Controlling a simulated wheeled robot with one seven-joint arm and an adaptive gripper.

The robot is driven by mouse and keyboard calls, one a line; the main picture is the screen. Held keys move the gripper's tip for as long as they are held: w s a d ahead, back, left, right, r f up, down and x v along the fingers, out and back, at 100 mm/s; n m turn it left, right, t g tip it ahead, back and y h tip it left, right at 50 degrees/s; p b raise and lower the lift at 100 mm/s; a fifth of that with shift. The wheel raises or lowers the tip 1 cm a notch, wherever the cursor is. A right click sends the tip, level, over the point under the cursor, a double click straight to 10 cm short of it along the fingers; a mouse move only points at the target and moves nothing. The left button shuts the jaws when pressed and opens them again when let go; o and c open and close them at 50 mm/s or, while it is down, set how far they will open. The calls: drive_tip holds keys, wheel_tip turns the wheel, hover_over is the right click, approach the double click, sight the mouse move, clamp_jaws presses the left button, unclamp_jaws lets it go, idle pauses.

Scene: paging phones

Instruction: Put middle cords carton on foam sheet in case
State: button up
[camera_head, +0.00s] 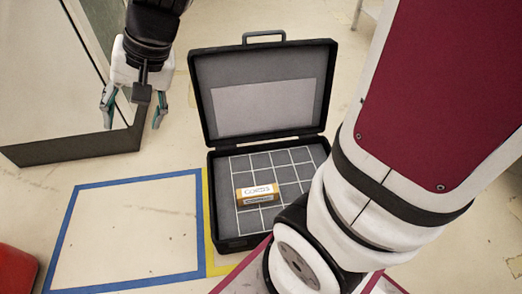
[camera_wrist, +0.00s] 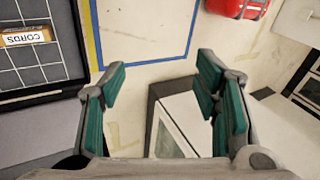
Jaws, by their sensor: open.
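An orange and white carton labelled "CORDS" (camera_head: 257,194) lies on the dark foam sheet with white grid lines (camera_head: 288,160) in the bottom of the open black case (camera_head: 213,228). The carton is at the left of the grid, and it also shows in the wrist view (camera_wrist: 25,38) at the upper left. My gripper (camera_head: 134,112) is open and empty. It is up and to the left of the case, apart from the carton. My own arm hides the lower right corner of the case. I see only this one cords carton.
A blue tape square (camera_head: 130,178) marks bare floor left of the case, with yellow tape (camera_head: 208,215) between. A dark-edged box or panel (camera_head: 70,148) stands below my gripper. A red object (camera_head: 15,272) is at lower left.

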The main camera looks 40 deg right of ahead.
drive_tip(key=s+d+r+n+g+h, duration=0.1)
drive_tip(key=s+d, duration=0.1)
drive_tip(key=s, duration=0.7)
drive_tip(key=s+d+n+g+h, duration=0.1)
drive_tip(key=s+d+n, duration=0.1)
drive_tip(key=s, duration=0.7)
drive_tip(key=s+d+r+n+g+h, duration=0.1)
drive_tip(key=s+d+n+h, duration=0.1)
drive_tip(key=s, duration=0.7)
drive_tip(key=shift+d+r+g, duration=0.3)
drive_tip(key=shift+d+g, duration=0.1)
drive_tip(key=shift+d, duration=0.45)
drive_tip(key=shift+w+r, duration=0.1)
wheel_tip(320, 180, up, 34)
drive_tip(key=t+p, duration=0.4)
drive_tip(key=p, duration=2.8)
drive_tip(key=shift+d+n, duration=0.25)
drive_tip(key=shift+n, duration=0.15)
